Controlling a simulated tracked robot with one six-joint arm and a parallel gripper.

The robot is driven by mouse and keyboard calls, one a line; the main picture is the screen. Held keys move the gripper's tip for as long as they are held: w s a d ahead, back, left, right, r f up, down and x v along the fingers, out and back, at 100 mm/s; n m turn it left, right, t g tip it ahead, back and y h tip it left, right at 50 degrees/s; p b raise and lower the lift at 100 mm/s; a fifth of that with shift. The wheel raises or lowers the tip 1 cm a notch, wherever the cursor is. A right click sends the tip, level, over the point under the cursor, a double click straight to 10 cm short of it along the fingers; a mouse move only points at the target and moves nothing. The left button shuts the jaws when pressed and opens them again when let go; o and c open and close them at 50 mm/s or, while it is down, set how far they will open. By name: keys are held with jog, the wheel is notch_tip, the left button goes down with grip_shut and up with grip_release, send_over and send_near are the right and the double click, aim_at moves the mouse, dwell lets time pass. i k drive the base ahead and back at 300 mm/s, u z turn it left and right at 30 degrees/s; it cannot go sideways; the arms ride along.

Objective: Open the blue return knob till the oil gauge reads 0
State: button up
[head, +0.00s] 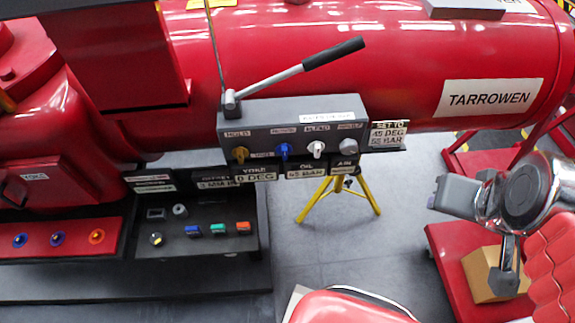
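The blue return knob (283,151) is on the front of a grey control box (262,121), second from the left. A gold knob (240,154) is to its left; a white knob (317,149) and a grey knob (349,147) are to its right. The oil readout (306,170) under the box seems to show 65 or 55 BAR; its first digit is unclear. The yoke readout (258,174) seems to show 0 DEG. My gripper (438,199) is at the right, well apart from the knobs and touching nothing visible. Its fingers cannot be made out clearly.
A pump lever (325,56) rises from the box. A sign (388,133) hangs at its right end. A red cylinder (400,60) runs behind. A yellow tripod (335,197) stands below. A button panel (200,240) is lower left. Open floor lies before the knobs.

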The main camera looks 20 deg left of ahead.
aim_at(284, 149)
jog(key=u, duration=0.05)
jog(key=k, duration=1.85)
jog(key=u, duration=1.3)
jog(key=i, duration=1)
